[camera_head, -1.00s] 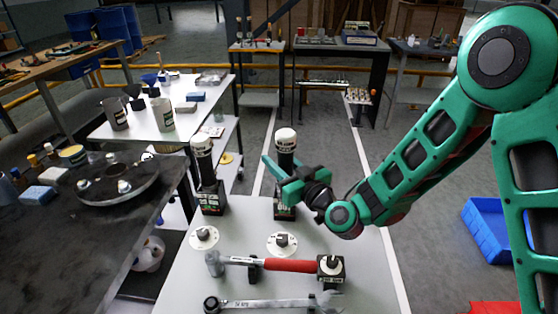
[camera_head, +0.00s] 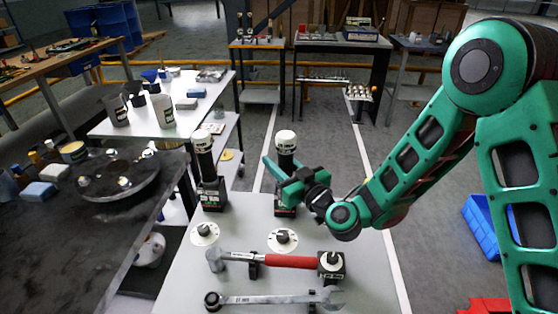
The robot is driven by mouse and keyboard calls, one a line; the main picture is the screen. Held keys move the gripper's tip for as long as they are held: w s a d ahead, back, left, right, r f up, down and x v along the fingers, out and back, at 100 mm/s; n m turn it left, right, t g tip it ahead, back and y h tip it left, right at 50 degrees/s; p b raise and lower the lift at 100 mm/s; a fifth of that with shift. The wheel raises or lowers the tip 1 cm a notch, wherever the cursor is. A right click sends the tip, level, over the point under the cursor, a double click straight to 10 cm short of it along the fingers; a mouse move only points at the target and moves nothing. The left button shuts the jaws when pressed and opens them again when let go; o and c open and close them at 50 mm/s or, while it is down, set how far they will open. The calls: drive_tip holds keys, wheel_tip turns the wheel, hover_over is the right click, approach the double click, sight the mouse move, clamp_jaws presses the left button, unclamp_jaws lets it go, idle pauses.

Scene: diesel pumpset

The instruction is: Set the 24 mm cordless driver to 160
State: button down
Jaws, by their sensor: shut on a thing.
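Two dark cordless drivers with white round caps stand upright on the pale table, a left driver (camera_head: 204,165) and a right driver (camera_head: 286,144). Their size labels are too small to read, so I cannot tell which is the 24 mm one. In front of each is a white dial with a dark knob, the left dial (camera_head: 204,240) and the right dial (camera_head: 283,246). Scale numbers are unreadable. My teal gripper (camera_head: 279,179) is shut on the right driver at mid-body. The fingers and wrist hide part of it, and its base is at table level.
A red-handled hammer (camera_head: 290,261) and a wrench (camera_head: 265,299) lie on holders at the table's front. A small black block with a knob (camera_head: 331,265) is beside the hammer's handle end. A dark bench (camera_head: 80,240) with a flanged disc (camera_head: 118,182) stands left.

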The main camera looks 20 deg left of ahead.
drive_tip(key=shift+f, duration=0.15)
drive_tip(key=c, duration=1.2)
unclamp_jaws()
drive_tip(key=shift+f, duration=0.1)
drive_tip(key=shift+d, duration=0.1)
